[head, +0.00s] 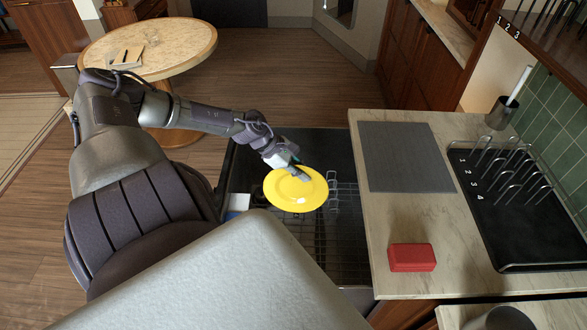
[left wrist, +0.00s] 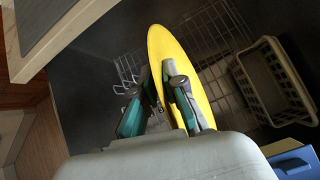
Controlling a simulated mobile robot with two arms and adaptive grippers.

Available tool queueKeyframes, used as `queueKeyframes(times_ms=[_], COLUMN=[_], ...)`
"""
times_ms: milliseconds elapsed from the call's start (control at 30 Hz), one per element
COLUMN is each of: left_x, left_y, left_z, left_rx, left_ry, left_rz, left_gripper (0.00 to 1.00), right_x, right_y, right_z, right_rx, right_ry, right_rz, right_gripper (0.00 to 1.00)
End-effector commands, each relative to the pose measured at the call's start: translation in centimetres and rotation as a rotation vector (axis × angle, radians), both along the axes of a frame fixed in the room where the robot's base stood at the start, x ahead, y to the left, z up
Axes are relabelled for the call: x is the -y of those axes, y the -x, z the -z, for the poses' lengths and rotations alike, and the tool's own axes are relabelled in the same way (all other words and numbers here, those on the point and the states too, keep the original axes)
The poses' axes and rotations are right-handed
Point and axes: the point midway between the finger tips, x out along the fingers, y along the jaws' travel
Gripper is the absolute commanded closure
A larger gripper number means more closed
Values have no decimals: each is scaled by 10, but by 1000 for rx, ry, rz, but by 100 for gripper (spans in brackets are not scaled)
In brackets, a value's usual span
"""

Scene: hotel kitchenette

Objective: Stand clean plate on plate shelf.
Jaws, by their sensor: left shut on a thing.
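A yellow plate (head: 283,200) is held by my left gripper (head: 297,172) at its far edge, over the open dishwasher. In the left wrist view the yellow plate (left wrist: 165,45) shows nearly edge-on at the fingers of the left gripper (left wrist: 155,88). Wire dividers (head: 512,170) numbered 1 to 4 stand on a black tray (head: 530,240) on the right counter. A shelf (head: 550,35) marked 1, 2, 3, with wire dividers, is at the top right. I cannot tell which is the plate shelf. Both appear empty where visible. My right gripper is not in view.
The dishwasher rack (head: 342,215) lies below the plate, with a pale basket (left wrist: 275,85) in it. On the counter are a grey mat (head: 405,157), a red box (head: 411,257) and a grey holder (head: 502,113) with a white handle. A round table (head: 185,45) stands far left.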

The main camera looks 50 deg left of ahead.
Motion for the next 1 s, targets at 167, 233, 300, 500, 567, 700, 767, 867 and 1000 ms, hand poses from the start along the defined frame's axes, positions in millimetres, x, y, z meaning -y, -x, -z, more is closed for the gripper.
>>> queueKeyframes(times_ms=[167, 233, 300, 500, 567, 700, 767, 867, 1000], left_x=[61, 89, 116, 183, 198, 229, 241, 260, 279], left_y=[2, 4, 5, 8, 9, 11, 11, 12, 13], left_z=[-43, -61, -79, -122, -132, -154, -162, -174, -185], left_rx=[9, 12, 14, 13, 12, 13, 11, 11, 5], left_ry=[-1, 0, 2, 6, 8, 7, 8, 8, 8], left_rz=[63, 89, 113, 169, 183, 208, 218, 234, 255], left_gripper=[100, 100, 100, 100, 100, 100, 100, 100, 100], right_x=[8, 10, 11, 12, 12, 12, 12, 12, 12], right_y=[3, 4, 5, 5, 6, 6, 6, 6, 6], right_z=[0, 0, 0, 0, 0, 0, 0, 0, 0], right_rx=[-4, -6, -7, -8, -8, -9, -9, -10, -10], right_ry=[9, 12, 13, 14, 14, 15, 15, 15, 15], right_rz=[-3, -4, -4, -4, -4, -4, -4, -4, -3], right_gripper=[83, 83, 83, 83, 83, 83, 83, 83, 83])
